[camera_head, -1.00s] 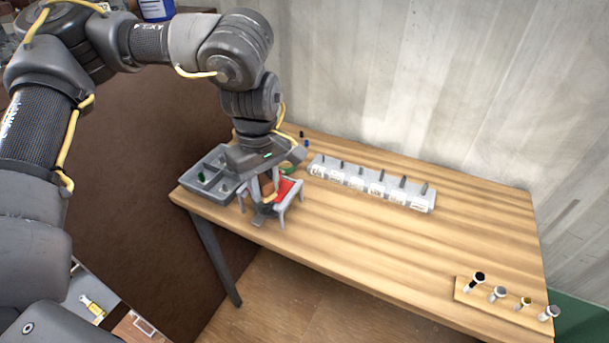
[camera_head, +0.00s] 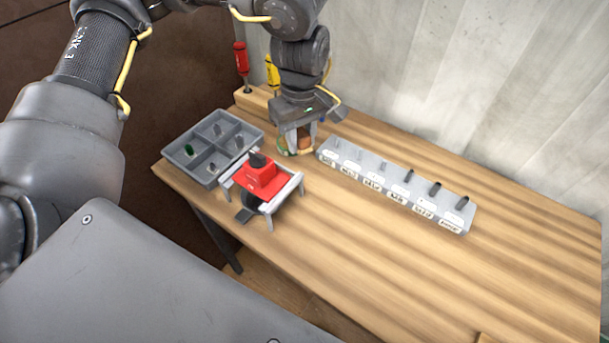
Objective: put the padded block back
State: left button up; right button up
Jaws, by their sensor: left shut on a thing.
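My left gripper (camera_head: 297,141) is shut on a small brownish block, which I take to be the padded block (camera_head: 305,144). Only a little of the block shows between the fingers. The gripper points down at the back of the wooden table, behind the red-topped grey stand. Whether the block touches the table I cannot tell. A greenish ring-like thing (camera_head: 282,149) lies close beside the fingers, partly hidden. My right gripper is not in view.
The red-topped stand (camera_head: 276,183) has a black knob. Left of it is a grey compartment tray (camera_head: 176,158) with small pieces. A labelled grey rack (camera_head: 398,196) stands right of the gripper. Red (camera_head: 240,60) and yellow (camera_head: 272,72) handled tools stand behind. The table's right front (camera_head: 430,275) is clear.

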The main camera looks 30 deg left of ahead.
pick_arm(q)
jog(key=shift+f, duration=0.35)
notch_tip(320, 180, down, 5)
jog(key=shift+p, duration=0.45)
jog(key=shift+f, duration=1.8)
jog(key=shift+f+p, duration=0.3)
jog(key=shift+f, duration=0.15)
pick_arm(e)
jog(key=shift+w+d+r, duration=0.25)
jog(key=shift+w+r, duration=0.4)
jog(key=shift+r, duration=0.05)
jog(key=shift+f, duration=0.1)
